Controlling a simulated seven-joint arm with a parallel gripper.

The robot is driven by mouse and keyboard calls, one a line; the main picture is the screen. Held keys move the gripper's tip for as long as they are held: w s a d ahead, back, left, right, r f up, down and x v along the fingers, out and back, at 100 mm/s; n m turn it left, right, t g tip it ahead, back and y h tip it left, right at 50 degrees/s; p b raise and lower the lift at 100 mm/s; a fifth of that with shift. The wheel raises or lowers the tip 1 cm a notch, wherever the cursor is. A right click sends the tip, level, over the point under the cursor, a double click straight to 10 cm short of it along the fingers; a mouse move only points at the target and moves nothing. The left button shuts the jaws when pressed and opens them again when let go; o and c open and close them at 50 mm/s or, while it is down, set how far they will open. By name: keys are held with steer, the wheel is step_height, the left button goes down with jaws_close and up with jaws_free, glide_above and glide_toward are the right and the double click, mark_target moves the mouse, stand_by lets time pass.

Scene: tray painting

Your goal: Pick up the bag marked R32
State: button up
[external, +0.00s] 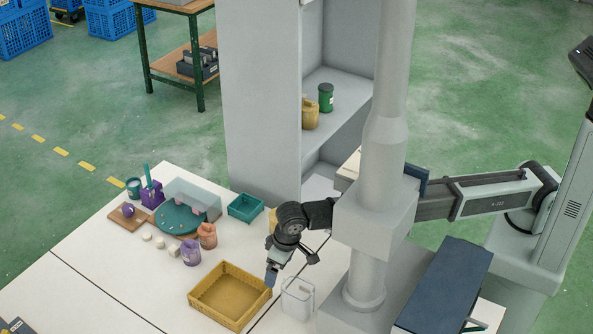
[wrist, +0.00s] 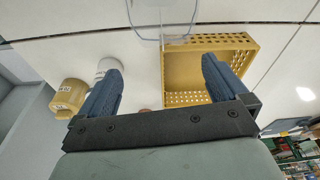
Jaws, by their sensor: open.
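Several bag-like containers are in view, but I cannot read R32 on any of them. In the external view a purple one (external: 191,251) and an orange one (external: 207,235) stand beside the round teal tray. A yellow one (external: 272,220) is partly hidden behind my arm, and another yellow one (external: 310,114) sits on the cabinet shelf. In the wrist view a yellow labelled container (wrist: 68,97) stands at the left, its marking too small to read. My gripper (external: 272,275) is open and empty, low by the right side of the yellow basket; its fingers (wrist: 162,66) show apart.
The yellow basket (external: 207,317) looks empty. A clear container (external: 297,297) stands right of my gripper. A teal bin (external: 245,207), teal tray (external: 181,220) and wooden board (external: 117,220) are farther back. A green canister (external: 326,97) is on the shelf. The table's left front is clear.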

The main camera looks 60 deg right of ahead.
mark_target(298, 295)
steer(key=s, duration=0.2)
steer(key=s+m+g, duration=0.1)
steer(key=s, duration=0.1)
steer(key=s+g, duration=0.1)
steer(key=s, duration=0.1)
steer(key=shift+s+a+f+m, duration=0.1)
steer(key=shift+a+m, duration=0.2)
steer(key=shift+m, duration=0.1)
steer(key=shift+s+f, duration=0.15)
steer(key=shift+f, duration=3.6)
steer(key=shift+c, duration=0.2)
steer(key=c, duration=1)
steer(key=shift+r, duration=0.15)
